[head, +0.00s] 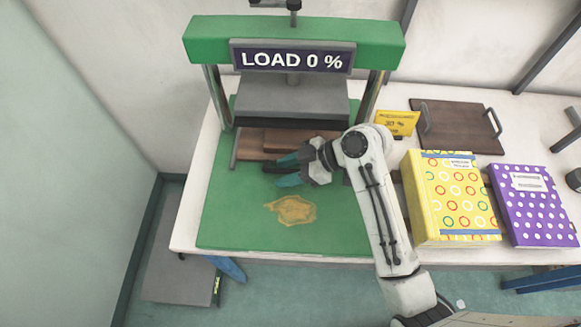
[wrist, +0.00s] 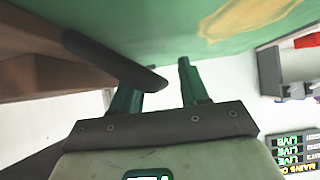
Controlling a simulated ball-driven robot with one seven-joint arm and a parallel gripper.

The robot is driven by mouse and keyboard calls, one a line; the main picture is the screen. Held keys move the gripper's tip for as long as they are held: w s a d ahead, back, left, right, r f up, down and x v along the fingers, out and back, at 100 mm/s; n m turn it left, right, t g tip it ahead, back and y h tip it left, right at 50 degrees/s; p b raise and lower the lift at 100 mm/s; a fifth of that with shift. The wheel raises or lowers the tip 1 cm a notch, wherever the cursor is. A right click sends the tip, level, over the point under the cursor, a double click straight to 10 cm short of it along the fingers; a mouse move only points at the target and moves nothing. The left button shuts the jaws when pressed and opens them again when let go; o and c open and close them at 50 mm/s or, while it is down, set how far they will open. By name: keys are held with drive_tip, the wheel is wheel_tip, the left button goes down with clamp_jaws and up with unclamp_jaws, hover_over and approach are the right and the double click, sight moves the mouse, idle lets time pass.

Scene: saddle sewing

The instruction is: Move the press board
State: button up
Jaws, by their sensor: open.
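A brown board (head: 258,147) lies in the press on the green bed, under the raised grey platen (head: 290,97). It also shows at the left of the wrist view (wrist: 30,60), with a dark bar (wrist: 110,60) like a handle at its edge. A second brown board with two dark handles (head: 455,128) lies on the table to the right. My gripper (head: 283,170) is open at the front of the press. In the wrist view my gripper's teal fingers (wrist: 158,85) are apart; the bar's end reaches across the left finger into the gap. Contact cannot be told.
The press's green frame (head: 295,38) has a sign reading LOAD 0 % and side posts. A tan patch (head: 291,210) lies on the green bed (head: 235,225). A yellow card (head: 397,123), yellow binder (head: 452,200) and purple dotted binder (head: 534,207) stand right of my arm.

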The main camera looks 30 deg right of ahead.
clamp_jaws()
idle(1.3)
drive_tip(key=shift+o, duration=0.4)
unclamp_jaws()
